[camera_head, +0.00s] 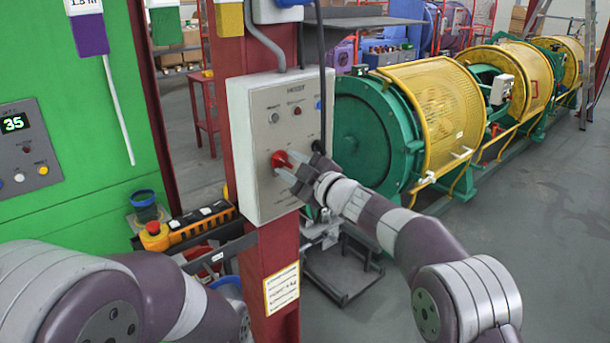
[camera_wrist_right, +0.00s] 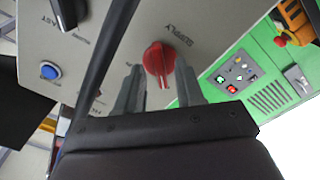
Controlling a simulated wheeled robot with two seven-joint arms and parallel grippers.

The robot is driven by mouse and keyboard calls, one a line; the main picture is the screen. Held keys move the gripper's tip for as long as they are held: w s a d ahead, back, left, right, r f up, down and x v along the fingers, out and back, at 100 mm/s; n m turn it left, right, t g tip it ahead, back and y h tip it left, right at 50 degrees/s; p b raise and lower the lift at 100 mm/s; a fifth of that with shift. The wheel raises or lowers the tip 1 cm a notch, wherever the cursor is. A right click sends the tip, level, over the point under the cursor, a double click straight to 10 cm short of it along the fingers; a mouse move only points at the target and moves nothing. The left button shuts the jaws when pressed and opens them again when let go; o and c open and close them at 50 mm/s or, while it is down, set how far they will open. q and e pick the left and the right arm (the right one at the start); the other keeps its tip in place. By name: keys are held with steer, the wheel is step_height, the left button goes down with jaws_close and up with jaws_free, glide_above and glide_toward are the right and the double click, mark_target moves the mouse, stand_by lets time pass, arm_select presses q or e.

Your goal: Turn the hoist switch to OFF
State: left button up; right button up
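The hoist control box (camera_head: 262,112) is a light grey panel marked HOIST on a red column. Its red rotary switch (camera_head: 280,158) sits low on the left of the panel face. In the right wrist view the red switch (camera_wrist_right: 158,60) lies between the two fingers, beside a label that seems to read SUPPLY. My right gripper (camera_head: 288,167) is at the switch, open, with a finger on each side and visible gaps to the knob. It also shows in the right wrist view (camera_wrist_right: 160,82). My left arm shows at the lower left; its gripper is out of view.
A dark cable (camera_head: 321,60) hangs down across the panel's right side. A black knob (camera_wrist_right: 67,14) and a blue button (camera_wrist_right: 49,71) are on the same panel. An orange pendant (camera_head: 200,225) with a red button is left of the column. Yellow-caged machinery (camera_head: 430,110) stands behind.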

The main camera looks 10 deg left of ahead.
steer(key=b+v, duration=0.3)
steer(key=v, duration=0.9)
steer(key=shift+b, duration=0.4)
